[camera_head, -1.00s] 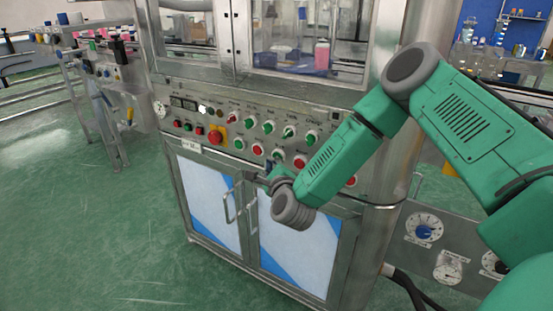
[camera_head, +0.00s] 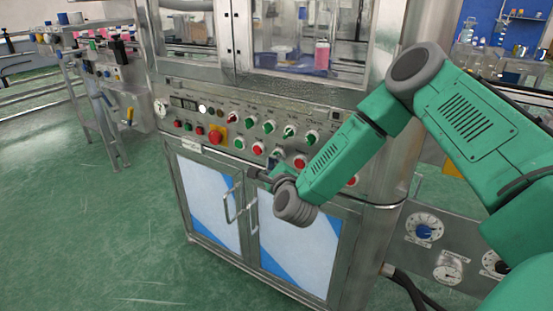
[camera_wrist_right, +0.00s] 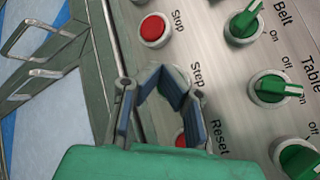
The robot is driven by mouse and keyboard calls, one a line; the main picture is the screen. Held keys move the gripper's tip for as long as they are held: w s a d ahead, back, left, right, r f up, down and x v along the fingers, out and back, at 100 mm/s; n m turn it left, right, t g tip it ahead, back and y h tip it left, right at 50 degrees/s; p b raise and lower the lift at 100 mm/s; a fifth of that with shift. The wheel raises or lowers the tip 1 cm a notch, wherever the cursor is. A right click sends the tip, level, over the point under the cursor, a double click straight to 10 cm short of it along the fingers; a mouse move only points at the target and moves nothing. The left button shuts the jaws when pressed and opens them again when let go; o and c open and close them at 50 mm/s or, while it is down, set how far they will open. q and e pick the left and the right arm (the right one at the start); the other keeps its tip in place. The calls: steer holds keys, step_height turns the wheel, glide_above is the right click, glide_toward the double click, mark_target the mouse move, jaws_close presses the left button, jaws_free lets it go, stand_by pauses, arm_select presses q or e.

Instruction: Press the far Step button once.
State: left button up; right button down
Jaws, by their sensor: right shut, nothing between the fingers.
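The Step label (camera_wrist_right: 197,75) is on the steel panel in the right wrist view. The button beside it is largely hidden behind my right gripper (camera_wrist_right: 165,85), whose fingers are shut with nothing between them. I cannot tell whether the fingertips touch the button. A red Stop button (camera_wrist_right: 152,29) is above, and a red button by the Reset label (camera_wrist_right: 181,140) is partly covered by the gripper. In the head view my right gripper (camera_head: 268,170) is small and dark, close to the panel's lower button row. My left gripper is not in view.
The control panel (camera_head: 180,92) carries green knobs (camera_wrist_right: 270,87), a red emergency button (camera_head: 216,136) on yellow and a round lamp (camera_head: 202,109). Cabinet doors with metal handles (camera_head: 229,207) are below. Open green floor (camera_head: 80,230) is at left.

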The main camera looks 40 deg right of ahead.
steer(key=shift+w+d, duration=0.15)
steer(key=shift+d, duration=0.2)
stand_by(0.6)
stand_by(0.3)
steer(key=shift+s+a, duration=0.3)
steer(key=shift+a, duration=0.55)
steer(key=shift+s+a+b, duration=0.2)
steer(key=shift+s+a, duration=0.1)
steer(key=shift+a, duration=0.45)
steer(key=shift+s+a+b, duration=0.15)
steer(key=shift+s+a, duration=0.2)
steer(key=shift+a, duration=0.4)
steer(key=shift+s+a+b, duration=0.2)
steer(key=shift+s+a, duration=0.1)
steer(key=shift+a, duration=0.45)
